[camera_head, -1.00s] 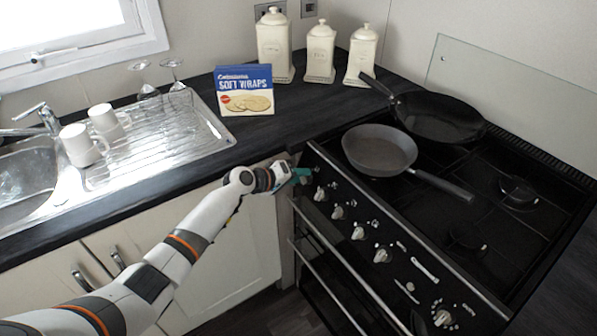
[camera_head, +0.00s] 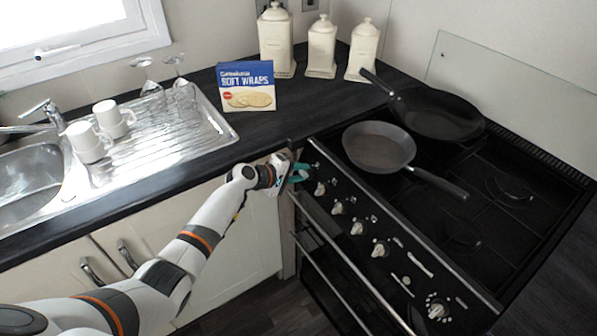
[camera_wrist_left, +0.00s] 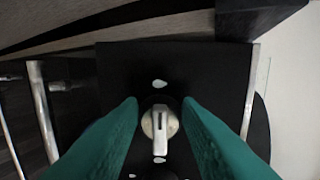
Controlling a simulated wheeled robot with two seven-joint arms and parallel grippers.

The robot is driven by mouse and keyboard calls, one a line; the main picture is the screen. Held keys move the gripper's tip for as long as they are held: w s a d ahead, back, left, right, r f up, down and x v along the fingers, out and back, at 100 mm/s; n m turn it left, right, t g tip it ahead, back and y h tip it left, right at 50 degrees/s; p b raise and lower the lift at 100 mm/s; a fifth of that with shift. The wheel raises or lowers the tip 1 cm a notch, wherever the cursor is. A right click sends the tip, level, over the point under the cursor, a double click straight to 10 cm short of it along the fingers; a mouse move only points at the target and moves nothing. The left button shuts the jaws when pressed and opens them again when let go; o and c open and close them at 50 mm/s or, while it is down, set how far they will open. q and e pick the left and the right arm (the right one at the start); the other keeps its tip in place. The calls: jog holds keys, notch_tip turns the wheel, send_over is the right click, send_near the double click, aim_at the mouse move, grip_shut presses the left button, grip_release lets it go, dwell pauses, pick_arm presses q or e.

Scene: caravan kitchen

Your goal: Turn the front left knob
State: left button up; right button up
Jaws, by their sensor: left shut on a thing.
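The black cooker (camera_head: 345,262) has a sloping front panel with a row of pale knobs. My left gripper (camera_head: 300,173) is at the left end of this panel in the head view, and its teal fingers hide the knob there. The wrist view shows that knob (camera_wrist_left: 160,122), round and pale with a raised bar pointing down the picture. The neighbouring knob (camera_head: 320,188) is uncovered, just right of the gripper. My right gripper is not in view.
A grey pan (camera_head: 378,147) and a black wok (camera_head: 438,114) sit on the hob, the grey pan's handle pointing right. A dark worktop edge (camera_head: 215,168) runs left of the cooker, above pale cupboards (camera_head: 235,255). A soft wraps box (camera_head: 246,88) stands behind.

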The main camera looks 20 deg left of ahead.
pick_arm(q)
jog(key=o, duration=1)
jog(key=shift+c, duration=0.2)
jog(key=v, duration=1.2)
jog(key=shift+f, duration=0.1)
